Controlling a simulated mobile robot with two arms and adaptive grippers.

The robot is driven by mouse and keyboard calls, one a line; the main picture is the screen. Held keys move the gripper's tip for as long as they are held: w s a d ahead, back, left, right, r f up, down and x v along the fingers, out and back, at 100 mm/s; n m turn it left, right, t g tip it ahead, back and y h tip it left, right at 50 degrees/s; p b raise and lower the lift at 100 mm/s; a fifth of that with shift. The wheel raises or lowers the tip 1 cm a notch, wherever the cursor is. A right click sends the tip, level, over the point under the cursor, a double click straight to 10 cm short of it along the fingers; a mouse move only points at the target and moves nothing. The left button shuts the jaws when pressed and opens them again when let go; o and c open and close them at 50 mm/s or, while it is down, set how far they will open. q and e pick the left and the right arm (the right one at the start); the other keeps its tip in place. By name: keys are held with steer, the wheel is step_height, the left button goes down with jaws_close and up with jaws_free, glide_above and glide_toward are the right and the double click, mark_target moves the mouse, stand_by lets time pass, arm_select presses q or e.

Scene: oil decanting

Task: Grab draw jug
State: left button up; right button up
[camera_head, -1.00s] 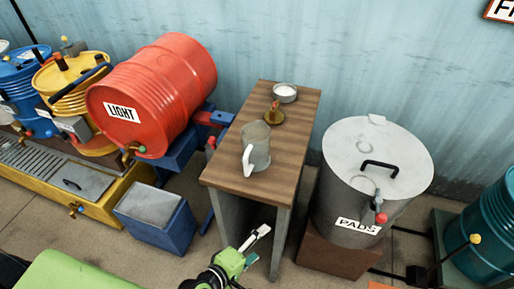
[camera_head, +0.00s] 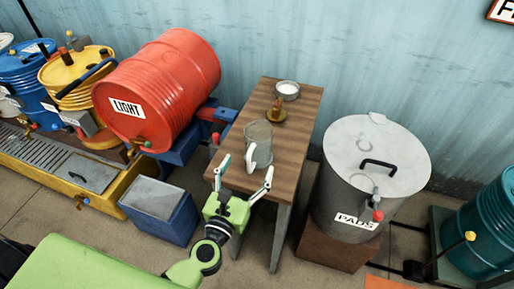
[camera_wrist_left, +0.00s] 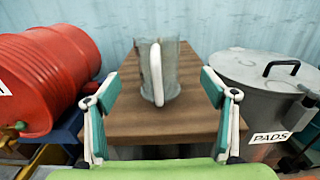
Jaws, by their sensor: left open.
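The draw jug (camera_head: 261,142) is a clear grey jug with a white handle, standing upright on the wooden table (camera_head: 290,135). In the left wrist view the jug (camera_wrist_left: 172,72) stands ahead, its handle facing me, between the fingers but beyond their tips. My left gripper (camera_head: 247,174) is open and empty at the table's near edge, its fingers spread either side of the jug's near side. It also shows in the left wrist view (camera_wrist_left: 157,88). I cannot see contact with the jug. My right gripper is not in view.
A red drum (camera_head: 165,85) labelled LIGHT lies left of the table. A grey bin (camera_head: 345,185) labelled PADS stands close on the right. Behind the jug are a brass-coloured item (camera_head: 277,114) and a small white-topped dish (camera_head: 287,91). A blue box (camera_head: 150,198) stands front left.

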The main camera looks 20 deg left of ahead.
mark_target(254, 153)
arm_select(q)
steer(key=w, duration=0.4)
steer(key=shift+d+p, duration=0.1)
steer(key=shift+p, duration=0.2)
steer(key=shift+w+f+p, duration=0.2)
steer(key=shift+w+p, duration=0.05)
steer(key=shift+w, duration=1.15)
steer(key=shift+w+f+p, duration=0.2)
steer(key=shift+w, duration=1.15)
steer(key=shift+s, duration=0.1)
steer(key=c, duration=1.3)
